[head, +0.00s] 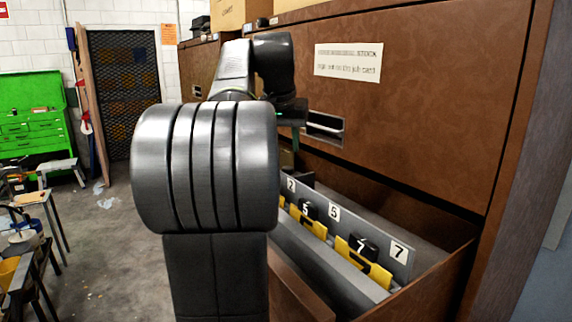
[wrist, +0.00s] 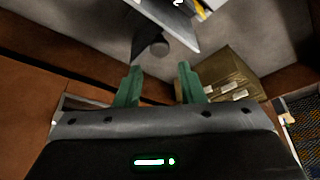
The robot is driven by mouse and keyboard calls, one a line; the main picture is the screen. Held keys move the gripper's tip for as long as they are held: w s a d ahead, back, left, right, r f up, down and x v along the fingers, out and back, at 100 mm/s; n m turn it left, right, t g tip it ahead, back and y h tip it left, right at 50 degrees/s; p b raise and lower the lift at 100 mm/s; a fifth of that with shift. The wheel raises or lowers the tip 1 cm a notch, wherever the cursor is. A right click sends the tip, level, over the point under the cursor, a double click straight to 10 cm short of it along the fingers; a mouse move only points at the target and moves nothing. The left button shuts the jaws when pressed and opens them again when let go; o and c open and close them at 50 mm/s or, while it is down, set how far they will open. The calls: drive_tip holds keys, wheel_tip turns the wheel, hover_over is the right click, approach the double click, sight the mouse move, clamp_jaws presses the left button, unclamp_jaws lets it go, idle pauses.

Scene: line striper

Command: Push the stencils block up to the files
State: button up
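My gripper (wrist: 158,82) is open, its two green fingers apart with nothing between them. In the head view my gripper (head: 292,114) is over the far end of the open drawer, mostly hidden by my arm. An olive-brown box with pale labels (wrist: 230,75) sits to the right of the fingers. In the head view, yellow files (head: 363,264) with black tabs stand along a grey numbered rail (head: 345,228). I cannot tell which piece is the stencils block.
The open brown drawer (head: 290,290) has raised side walls around the files. The brown cabinet front (head: 430,90) with a pale sign rises behind it. Another drawer's recessed handle (head: 325,125) is close to my gripper. A green tool chest (head: 35,120) stands far left; the floor between is mostly open.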

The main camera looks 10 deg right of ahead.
sight(288, 167)
drive_tip(key=x, duration=0.6)
drive_tip(key=shift+w+d+f, duration=0.1)
drive_tip(key=shift+w+f, duration=0.05)
drive_tip(key=shift+f, duration=0.15)
clamp_jaws()
